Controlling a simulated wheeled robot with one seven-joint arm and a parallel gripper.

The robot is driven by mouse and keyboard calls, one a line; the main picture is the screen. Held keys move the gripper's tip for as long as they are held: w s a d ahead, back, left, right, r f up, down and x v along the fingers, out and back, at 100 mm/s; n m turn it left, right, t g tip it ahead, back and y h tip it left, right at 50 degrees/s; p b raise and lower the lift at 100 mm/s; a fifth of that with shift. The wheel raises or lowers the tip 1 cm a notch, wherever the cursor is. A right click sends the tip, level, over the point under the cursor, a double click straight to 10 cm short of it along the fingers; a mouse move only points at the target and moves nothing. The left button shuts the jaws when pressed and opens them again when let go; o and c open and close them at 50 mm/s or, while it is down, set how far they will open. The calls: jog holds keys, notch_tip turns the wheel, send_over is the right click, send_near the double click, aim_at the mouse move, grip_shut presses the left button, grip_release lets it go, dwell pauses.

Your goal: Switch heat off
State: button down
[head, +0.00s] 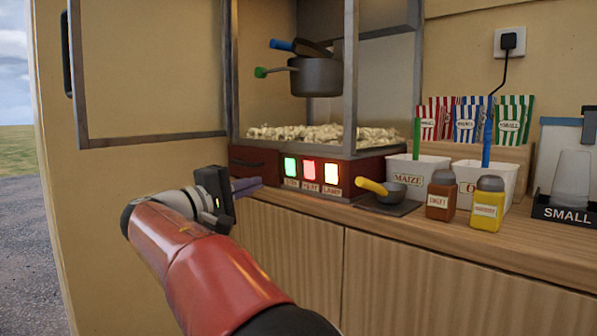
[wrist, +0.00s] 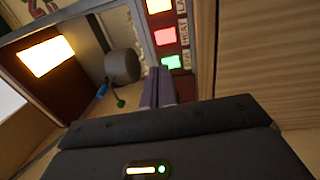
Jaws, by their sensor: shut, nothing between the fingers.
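The heat switch (head: 309,170) is lit red on the dark red front panel of the popcorn machine, above a HEAT label. It also glows red in the wrist view (wrist: 165,36). A green lit switch (head: 291,167) is on its left, and a pale yellow lit lamp switch (head: 331,172) is on its right. My gripper (head: 260,182) is shut and empty, left of the switches and apart from the heat switch. In the wrist view its closed fingers (wrist: 158,78) point towards the panel, close to the green switch (wrist: 171,62). I cannot tell the exact gap.
Popcorn (head: 325,135) lies in the machine under a hanging kettle (head: 316,77). An open door (head: 148,137) stands at left. A yellow-handled scoop (head: 391,192), tubs (head: 418,169) and shaker bottles (head: 440,196) stand on the counter at right.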

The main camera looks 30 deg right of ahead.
aim_at(308, 165)
jog(key=shift+d, duration=0.1)
jog(key=p+x, duration=0.2)
jog(key=x, duration=1.2)
jog(key=shift+d, duration=0.1)
jog(key=shift+r, duration=0.1)
